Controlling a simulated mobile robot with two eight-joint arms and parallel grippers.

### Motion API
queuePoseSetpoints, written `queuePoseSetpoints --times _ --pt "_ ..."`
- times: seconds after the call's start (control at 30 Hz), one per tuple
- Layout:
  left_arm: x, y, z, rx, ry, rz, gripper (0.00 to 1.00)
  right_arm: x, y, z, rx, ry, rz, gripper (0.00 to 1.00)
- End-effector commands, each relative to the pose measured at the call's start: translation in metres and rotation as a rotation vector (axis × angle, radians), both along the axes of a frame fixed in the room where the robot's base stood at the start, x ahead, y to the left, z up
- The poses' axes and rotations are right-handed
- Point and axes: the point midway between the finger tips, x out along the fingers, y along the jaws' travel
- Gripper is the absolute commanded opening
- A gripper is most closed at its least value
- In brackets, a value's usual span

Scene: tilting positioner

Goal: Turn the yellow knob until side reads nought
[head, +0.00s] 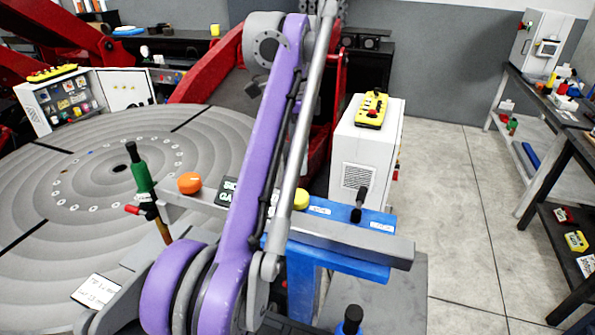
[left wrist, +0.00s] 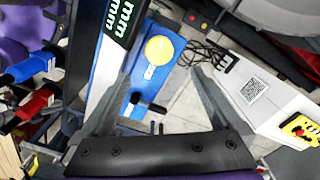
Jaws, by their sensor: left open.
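The yellow knob (head: 301,199) sits on the blue-and-grey beam, partly hidden by my purple arm link in the head view. In the left wrist view the yellow knob (left wrist: 159,49) shows whole, with a white label below it. My left gripper (left wrist: 162,72) is open and empty, its dark fingers on either side of the knob in the picture; I cannot tell the distance. A black display (head: 228,190) shows the start of two green-white lines; my arm hides the rest. In the wrist view the display (left wrist: 119,20) shows only "mm" twice, no figures. My right gripper is not in view.
An orange knob (head: 189,183) stands left of the display. A black lever (head: 360,203) stands right of the yellow knob. A white cabinet (head: 367,150) with a yellow control box (head: 372,108) is behind. A large round grey table (head: 60,200) fills the left.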

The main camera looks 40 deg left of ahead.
Motion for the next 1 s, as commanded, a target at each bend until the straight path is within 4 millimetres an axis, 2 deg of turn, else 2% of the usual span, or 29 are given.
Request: queuePoseSetpoints --times 0.3,0.5,0.6,0.77,0.87,1.0 --pt "-0.001 0.001 -0.005 0.001 0.006 0.672 0.98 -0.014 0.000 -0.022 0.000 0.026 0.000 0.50" --pt "-0.001 0.001 -0.005 0.001 0.004 1.039 0.98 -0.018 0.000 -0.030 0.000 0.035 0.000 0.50" --pt "-0.001 0.001 -0.005 0.000 0.003 1.148 0.98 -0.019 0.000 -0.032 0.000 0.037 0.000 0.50" --pt "-0.002 0.001 -0.008 0.000 0.003 1.218 0.98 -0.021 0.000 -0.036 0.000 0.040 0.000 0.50" --pt "-0.002 0.001 -0.020 0.002 0.004 1.221 0.98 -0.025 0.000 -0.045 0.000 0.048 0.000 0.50" --pt "-0.003 0.000 -0.047 0.002 0.005 1.219 0.98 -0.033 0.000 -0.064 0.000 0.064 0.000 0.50"
